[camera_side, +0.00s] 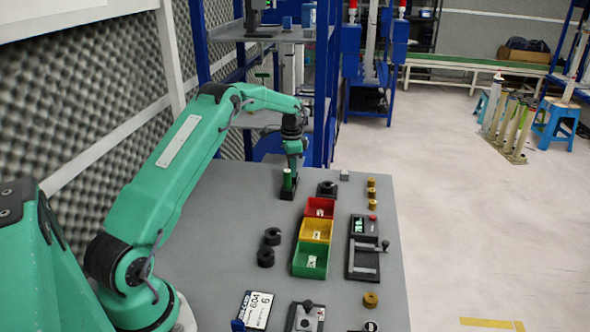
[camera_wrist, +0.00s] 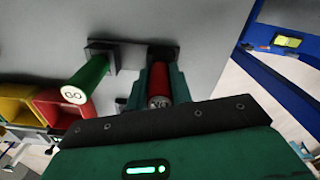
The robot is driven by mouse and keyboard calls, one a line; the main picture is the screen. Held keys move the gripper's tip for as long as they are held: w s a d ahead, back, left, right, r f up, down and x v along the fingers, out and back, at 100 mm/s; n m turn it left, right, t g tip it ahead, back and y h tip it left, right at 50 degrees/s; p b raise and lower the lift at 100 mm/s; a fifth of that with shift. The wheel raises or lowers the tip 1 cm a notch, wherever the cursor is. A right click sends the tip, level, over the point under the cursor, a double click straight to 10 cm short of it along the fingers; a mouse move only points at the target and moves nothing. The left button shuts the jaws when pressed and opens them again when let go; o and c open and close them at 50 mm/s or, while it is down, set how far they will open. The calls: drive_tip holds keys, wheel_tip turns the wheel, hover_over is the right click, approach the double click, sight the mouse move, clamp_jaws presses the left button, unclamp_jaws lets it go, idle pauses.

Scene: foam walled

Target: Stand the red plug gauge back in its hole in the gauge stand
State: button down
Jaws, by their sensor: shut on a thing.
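The red plug gauge (camera_wrist: 160,84) is between my gripper's two jaws (camera_wrist: 161,90), its lettered end facing the wrist camera. The dark gauge stand (camera_wrist: 100,45) lies beyond it in the wrist view. The green plug gauge (camera_wrist: 86,80), marked GO, stands in the stand to the left of the red one. In the side view my gripper (camera_side: 291,167) is low over the stand (camera_side: 287,195), with the green gauge (camera_side: 288,180) in front. The red gauge cannot be made out there. The jaws hide its sides, and I cannot tell whether its far end is in the hole.
Red (camera_side: 320,206), yellow (camera_side: 316,230) and green (camera_side: 310,260) bins stand in a row right of the stand. A dark block (camera_side: 327,188) sits close by. Black rings (camera_side: 266,256), brass pieces (camera_side: 371,193) and a black fixture (camera_side: 363,258) occupy other parts of the grey table.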

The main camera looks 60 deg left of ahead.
drive_tip(key=shift+f, duration=0.25)
drive_tip(key=c, duration=1.2)
unclamp_jaws()
drive_tip(key=shift+o, duration=0.2)
drive_tip(key=shift+r, duration=0.1)
drive_tip(key=shift+r, duration=3.8)
